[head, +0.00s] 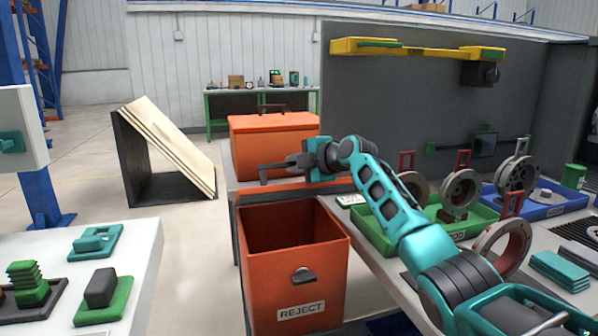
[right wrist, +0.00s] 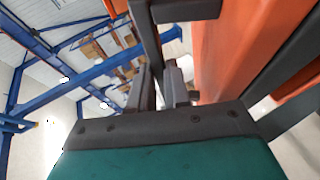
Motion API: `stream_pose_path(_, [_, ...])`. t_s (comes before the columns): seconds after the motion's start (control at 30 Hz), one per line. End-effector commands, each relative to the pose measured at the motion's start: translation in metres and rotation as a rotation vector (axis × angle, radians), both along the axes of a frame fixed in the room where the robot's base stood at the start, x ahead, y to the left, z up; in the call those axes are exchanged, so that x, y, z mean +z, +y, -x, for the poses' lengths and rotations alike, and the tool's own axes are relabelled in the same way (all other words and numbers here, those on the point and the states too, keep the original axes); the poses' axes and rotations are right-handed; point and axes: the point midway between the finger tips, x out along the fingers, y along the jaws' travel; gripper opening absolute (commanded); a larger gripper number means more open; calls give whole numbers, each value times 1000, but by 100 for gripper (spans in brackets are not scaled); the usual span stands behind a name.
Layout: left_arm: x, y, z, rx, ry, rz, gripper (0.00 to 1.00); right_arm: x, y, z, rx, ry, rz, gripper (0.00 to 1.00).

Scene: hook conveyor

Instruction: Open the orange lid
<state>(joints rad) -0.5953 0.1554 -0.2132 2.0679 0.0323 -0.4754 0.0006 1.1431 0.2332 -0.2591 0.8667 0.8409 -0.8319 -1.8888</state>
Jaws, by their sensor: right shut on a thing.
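The orange lid (head: 325,187) shows in the head view as a thin, nearly edge-on strip behind the open orange REJECT bin (head: 300,270). A dark bar handle stands up from it. My right gripper (head: 296,162) reaches in from the right and is shut on this dark handle (right wrist: 150,35). The jaws partly hide the grip. In the right wrist view a broad orange surface (right wrist: 235,45) lies right of the handle. My left gripper is not in view.
Another orange box (head: 270,142) with a dark top handle stands behind my right gripper. At right, a table carries a green tray (head: 375,232), a blue tray (head: 550,212) and ring-shaped parts. A white table (head: 145,245) stands at left, with open floor behind it.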

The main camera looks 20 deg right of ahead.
Motion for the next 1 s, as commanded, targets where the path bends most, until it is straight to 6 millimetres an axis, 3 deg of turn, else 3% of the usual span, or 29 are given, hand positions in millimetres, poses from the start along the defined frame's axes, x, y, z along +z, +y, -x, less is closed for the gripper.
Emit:
stream_pose_path(0.07, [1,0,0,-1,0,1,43,11,-1,-6,-3,-12,-1,0])
stream_pose_path(0.3, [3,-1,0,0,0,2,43,21,0,-17,-2,-15,0,0])
stream_pose_path(0.97, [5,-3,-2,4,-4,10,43,27,0,-22,0,-18,0,0])
stream_pose_path(1.0, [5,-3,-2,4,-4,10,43,27,0,-22,0,-18,-1,22])
